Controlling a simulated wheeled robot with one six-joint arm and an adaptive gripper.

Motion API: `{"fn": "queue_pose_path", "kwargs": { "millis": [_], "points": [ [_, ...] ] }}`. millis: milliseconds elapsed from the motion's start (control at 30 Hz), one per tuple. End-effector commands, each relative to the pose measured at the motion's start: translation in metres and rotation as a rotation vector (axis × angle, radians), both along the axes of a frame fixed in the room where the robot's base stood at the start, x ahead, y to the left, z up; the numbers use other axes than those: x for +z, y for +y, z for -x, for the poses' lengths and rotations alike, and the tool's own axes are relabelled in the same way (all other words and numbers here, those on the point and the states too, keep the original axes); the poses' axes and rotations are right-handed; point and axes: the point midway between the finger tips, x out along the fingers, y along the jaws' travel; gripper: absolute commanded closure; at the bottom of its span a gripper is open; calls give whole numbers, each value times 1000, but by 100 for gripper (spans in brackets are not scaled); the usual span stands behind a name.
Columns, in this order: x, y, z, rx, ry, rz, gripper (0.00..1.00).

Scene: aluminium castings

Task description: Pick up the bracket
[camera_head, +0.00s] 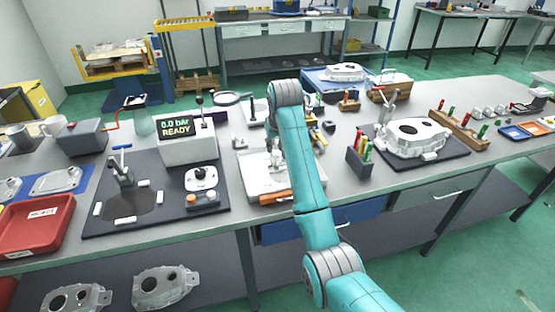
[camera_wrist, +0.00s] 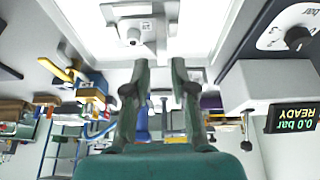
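A small pale grey casting with a round boss, which looks like the bracket (camera_wrist: 130,34), lies in a white tray (camera_wrist: 200,25) at the top of the wrist view. My gripper (camera_wrist: 162,62) shows two dark green fingers, apart with an empty gap between them. The fingertips point toward the tray and overlap its near edge in the picture; the bracket is just beyond them, slightly left. In the head view the tray (camera_head: 256,187) is at the bench's middle, where my arm partly hides it. The bracket is hard to make out there, and my gripper's fingers are not clear.
Left of the tray stands a pressure box (camera_head: 190,147) reading "0.0 bar READY", with a dark fixture mat (camera_head: 150,222) before it. A pen holder (camera_head: 359,162) and a large casting (camera_head: 412,137) are to the right. A red bin (camera_head: 40,228) is far left.

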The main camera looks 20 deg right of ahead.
Motion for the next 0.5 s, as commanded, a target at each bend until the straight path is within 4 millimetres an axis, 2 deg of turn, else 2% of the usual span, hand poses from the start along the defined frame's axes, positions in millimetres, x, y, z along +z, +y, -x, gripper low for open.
{"fn": "queue_pose_path", "kwargs": {
  "millis": [300, 500],
  "points": [
    [-37, 3, -13, 0, 3, 0, 75],
    [-48, 3, -18, 0, 0, 0, 75]
  ]
}}
